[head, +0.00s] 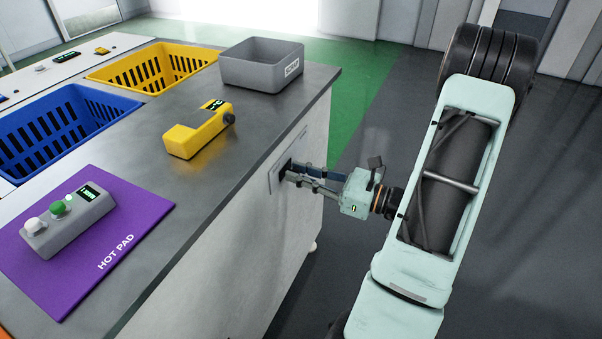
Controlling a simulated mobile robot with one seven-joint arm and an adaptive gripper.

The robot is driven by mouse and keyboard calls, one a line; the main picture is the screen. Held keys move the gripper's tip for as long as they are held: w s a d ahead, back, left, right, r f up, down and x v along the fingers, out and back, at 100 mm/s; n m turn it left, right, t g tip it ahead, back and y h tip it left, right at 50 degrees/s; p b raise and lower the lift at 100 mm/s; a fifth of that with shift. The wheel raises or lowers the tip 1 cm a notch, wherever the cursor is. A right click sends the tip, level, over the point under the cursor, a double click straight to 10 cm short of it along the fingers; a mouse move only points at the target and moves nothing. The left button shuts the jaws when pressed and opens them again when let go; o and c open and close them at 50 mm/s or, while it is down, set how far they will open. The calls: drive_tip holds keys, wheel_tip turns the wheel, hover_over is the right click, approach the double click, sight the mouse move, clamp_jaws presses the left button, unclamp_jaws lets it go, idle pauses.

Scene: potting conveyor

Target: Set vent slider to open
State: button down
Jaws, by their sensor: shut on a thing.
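The vent slider (286,165) is a small dark knob on a pale grey plate (274,180) on the side face of the counter. A slot runs along the plate, up and to the right. My gripper (291,173) is at the knob, with its fingers closed around it. The fingertips hide most of the knob. The knob appears toward the near end of the plate. I cannot read any marks for open or closed.
The grey counter (235,130) carries a yellow device (195,140), a grey bin (262,72) and a purple hot pad (135,212) with a grey button box (70,220). Blue (65,125) and yellow (150,68) baskets stand behind. Floor right of the counter is clear.

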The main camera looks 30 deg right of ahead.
drive_tip(key=w+d, duration=0.1)
drive_tip(key=d, duration=0.1)
drive_tip(key=w+d+p, duration=0.1)
drive_tip(key=w+d, duration=0.2)
drive_tip(key=d, duration=0.1)
drive_tip(key=shift+w, duration=0.3)
drive_tip(key=c, duration=1.8)
unclamp_jaws()
drive_tip(key=shift+d, duration=0.1)
drive_tip(key=shift+o, duration=0.2)
drive_tip(key=v, duration=1.2)
